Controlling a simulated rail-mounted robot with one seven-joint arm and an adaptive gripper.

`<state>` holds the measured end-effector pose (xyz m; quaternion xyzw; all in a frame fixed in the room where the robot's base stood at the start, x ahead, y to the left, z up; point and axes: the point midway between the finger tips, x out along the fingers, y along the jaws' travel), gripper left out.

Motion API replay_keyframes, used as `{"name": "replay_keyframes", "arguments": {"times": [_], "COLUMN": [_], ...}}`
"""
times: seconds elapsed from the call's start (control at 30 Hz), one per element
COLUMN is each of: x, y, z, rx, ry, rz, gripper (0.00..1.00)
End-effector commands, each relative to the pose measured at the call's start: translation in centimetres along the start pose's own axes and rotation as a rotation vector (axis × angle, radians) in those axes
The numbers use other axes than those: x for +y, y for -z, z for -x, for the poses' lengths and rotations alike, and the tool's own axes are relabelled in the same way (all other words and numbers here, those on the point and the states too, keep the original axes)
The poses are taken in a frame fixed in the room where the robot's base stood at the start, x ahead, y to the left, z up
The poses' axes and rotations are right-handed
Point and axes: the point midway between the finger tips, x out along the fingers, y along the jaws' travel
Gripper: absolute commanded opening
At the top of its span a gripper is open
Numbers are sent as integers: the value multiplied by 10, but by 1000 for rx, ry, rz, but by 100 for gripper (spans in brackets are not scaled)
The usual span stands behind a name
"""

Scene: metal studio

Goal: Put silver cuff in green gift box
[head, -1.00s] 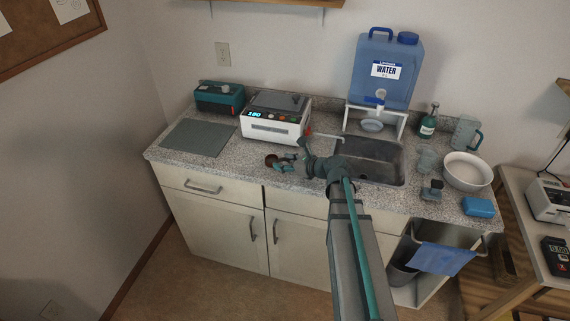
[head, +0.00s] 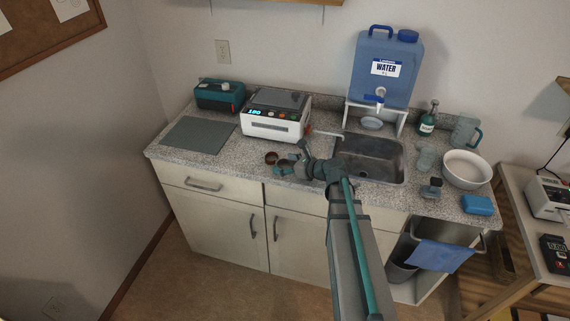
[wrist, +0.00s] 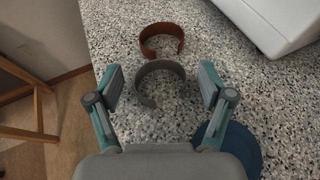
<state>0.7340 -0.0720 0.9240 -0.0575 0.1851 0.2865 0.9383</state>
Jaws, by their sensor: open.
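The silver cuff (wrist: 172,69) is a grey open ring on the speckled counter. In the wrist view it lies between the spread fingers of my gripper (wrist: 160,84), with clear gaps on both sides. My gripper is open and holds nothing. In the head view my gripper (head: 290,163) is over the front of the counter, left of the sink, and partly hides the silver cuff. I cannot clearly make out a green gift box. A teal box-like thing (head: 219,97) with a pale knob on top stands at the back left of the counter.
A copper cuff (wrist: 162,30) lies just beyond the silver one. A white device (head: 274,125) stands behind them, and the sink (head: 370,160) is to the right. A grey mat (head: 198,136) lies at left. A dark blue round thing (wrist: 238,145) shows beside my gripper.

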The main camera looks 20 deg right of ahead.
Motion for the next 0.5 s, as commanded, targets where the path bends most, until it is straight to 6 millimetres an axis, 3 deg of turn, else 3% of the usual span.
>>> {"name": "replay_keyframes", "arguments": {"times": [0.27, 0.5], "x": [0, 1], "y": [-2, -1], "z": [8, 48], "rx": [-1, -2], "ry": [1, 3], "rz": [1, 0], "gripper": [80, 80]}}
